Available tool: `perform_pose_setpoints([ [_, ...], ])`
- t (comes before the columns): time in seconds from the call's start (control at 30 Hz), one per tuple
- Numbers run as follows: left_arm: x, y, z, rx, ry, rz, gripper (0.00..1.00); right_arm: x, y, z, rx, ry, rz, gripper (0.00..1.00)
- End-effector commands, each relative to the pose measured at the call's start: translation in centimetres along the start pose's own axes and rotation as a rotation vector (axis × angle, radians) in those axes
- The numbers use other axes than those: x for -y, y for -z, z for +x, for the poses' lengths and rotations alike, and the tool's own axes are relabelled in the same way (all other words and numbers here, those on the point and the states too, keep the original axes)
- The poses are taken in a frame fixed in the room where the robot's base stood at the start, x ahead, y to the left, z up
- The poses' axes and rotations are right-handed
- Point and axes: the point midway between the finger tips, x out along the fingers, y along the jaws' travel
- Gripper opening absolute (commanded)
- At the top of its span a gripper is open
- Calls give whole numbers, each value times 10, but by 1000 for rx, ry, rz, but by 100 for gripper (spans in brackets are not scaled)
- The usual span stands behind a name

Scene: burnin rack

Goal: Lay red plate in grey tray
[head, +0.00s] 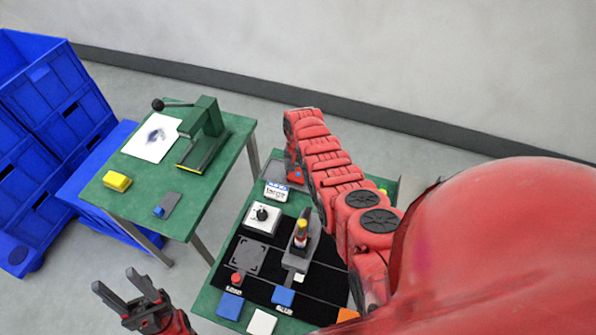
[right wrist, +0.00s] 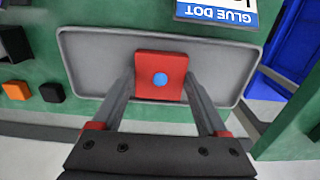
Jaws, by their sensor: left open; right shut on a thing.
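The red plate (right wrist: 160,65) is a small square with a blue dot on top. My right gripper (right wrist: 158,88) is shut on it, one finger on each side. In the right wrist view the plate lies within the outline of the grey tray (right wrist: 85,70), a shallow rectangle with a raised rim. I cannot tell whether the plate touches the tray floor. In the head view the plate (head: 297,174) shows small beside my right arm, which hides much of the tray. My left gripper (head: 123,297) is open and empty, left of the green bench.
A GLUE DOT card (head: 276,191) stands beside the tray. A black mat (head: 270,277) holds a knobbed white box (head: 262,218), a grey fixture with a bottle (head: 301,237) and coloured squares. Another green table (head: 205,160) bears a press and a yellow block (head: 117,181).

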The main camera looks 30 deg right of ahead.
Motion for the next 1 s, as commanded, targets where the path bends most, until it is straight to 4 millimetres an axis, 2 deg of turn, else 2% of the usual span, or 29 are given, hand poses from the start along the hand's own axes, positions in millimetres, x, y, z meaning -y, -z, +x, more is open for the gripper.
perform_pose_setpoints([
  [0.43, 0, -1, -5, 0, 0, 0, 50, 0, 0, 7, -1, 0, 0, 13],
  [0.47, 0, -1, -3, 0, 0, 0, 50, 0, 0, 5, -1, 0, 0, 82],
  [0.57, 0, 0, -3, 0, 0, 0, 50, 0, 0, 4, -1, 0, 0, 100],
  [1.0, 0, 0, 0, 0, 0, 0, 50, 0, 1, -4, -1, 0, 0, 100],
])
